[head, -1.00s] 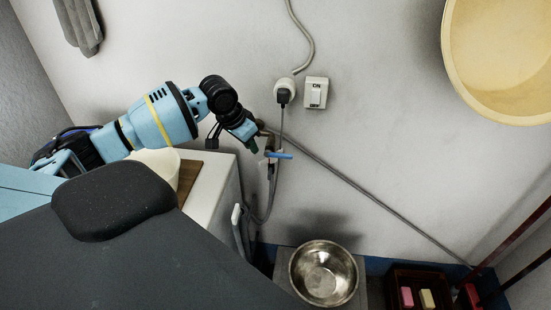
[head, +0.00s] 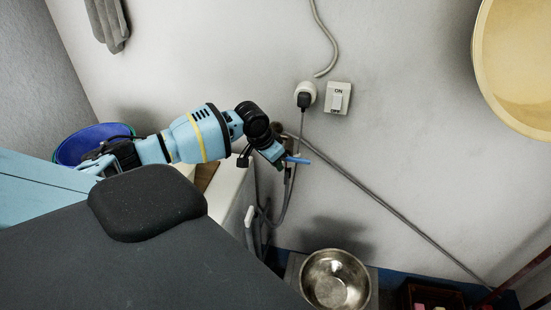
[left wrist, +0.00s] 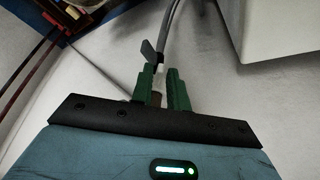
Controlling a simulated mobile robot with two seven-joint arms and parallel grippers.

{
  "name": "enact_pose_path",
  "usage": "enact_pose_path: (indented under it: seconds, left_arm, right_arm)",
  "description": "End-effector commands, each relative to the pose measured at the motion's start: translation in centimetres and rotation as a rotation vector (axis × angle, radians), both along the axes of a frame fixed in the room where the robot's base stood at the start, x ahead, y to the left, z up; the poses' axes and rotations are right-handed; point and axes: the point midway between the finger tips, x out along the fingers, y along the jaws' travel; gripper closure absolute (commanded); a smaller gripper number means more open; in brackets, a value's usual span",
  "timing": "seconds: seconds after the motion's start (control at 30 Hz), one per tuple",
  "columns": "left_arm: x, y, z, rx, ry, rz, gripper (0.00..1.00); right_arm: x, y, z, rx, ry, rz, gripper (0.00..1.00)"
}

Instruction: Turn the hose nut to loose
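The tap's blue handle (head: 299,160) sticks out to the right at the wall, with the grey hose (head: 290,195) hanging below it. My left gripper (head: 283,160) is at the tap, and its body hides most of the tap and the hose nut. In the left wrist view its two green fingers (left wrist: 160,90) stand on either side of a small pale fitting (left wrist: 158,82), probably the hose nut, with the grey hose (left wrist: 168,35) running away beyond it. The gap is narrow, and I cannot tell whether the fingers press on the fitting. My right gripper is not in view.
A white washing machine-like box (head: 232,192) stands left of the hose. A steel bowl (head: 335,280) sits below right. A socket with a plug (head: 305,95) and an ON/OFF switch (head: 337,98) are above the tap. A blue basin (head: 88,143) is behind my arm.

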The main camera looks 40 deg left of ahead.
Motion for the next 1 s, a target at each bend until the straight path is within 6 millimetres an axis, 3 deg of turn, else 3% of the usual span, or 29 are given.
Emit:
enact_pose_path:
  seconds: [0.13, 0.27, 0.57, 1.0]
  left_arm:
    - [0.0, 0.0, 0.0, 0.000, -0.001, 0.000, 0.84]
    - [0.0, 0.0, 0.1, 0.000, -0.001, 0.000, 1.00]
    - [0.0, 0.2, 0.0, -0.001, 0.001, -0.025, 1.00]
    - [0.5, 1.6, -0.3, -0.002, 0.006, -0.310, 1.00]
  right_arm:
    - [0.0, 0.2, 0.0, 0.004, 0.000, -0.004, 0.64]
    - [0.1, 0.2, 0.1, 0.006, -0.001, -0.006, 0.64]
    - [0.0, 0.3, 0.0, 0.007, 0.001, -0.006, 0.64]
    - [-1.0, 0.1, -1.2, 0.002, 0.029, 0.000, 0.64]
